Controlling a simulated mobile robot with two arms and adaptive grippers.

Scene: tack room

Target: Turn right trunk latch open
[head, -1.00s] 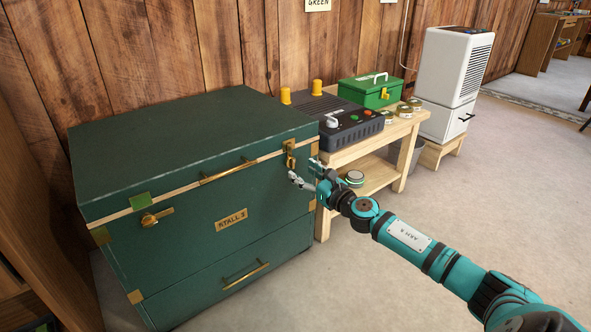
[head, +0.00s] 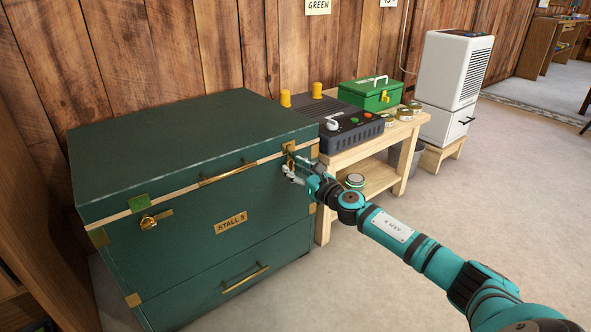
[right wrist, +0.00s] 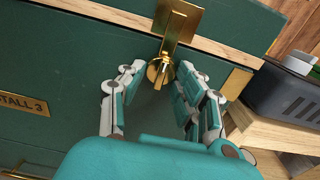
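The dark green trunk (head: 180,235) has a brass right latch (head: 290,158) at the right end of its front seam. In the right wrist view this latch (right wrist: 160,71) is a round brass boss with a narrow turn piece, upright over a brass plate. My right gripper (head: 293,168) is at the latch. In the right wrist view my right gripper (right wrist: 161,72) has its fingers apart, one on each side of the turn piece, with visible gaps. The left latch (head: 149,221) has its lever lying sideways. The trunk lid (head: 190,140) is down. My left gripper is not in view.
A wooden bench (head: 345,156) stands right of the trunk with a dark control box (head: 350,130), a green toolbox (head: 370,96) and several round tins. A white appliance (head: 452,75) stands beyond. The floor at right is clear.

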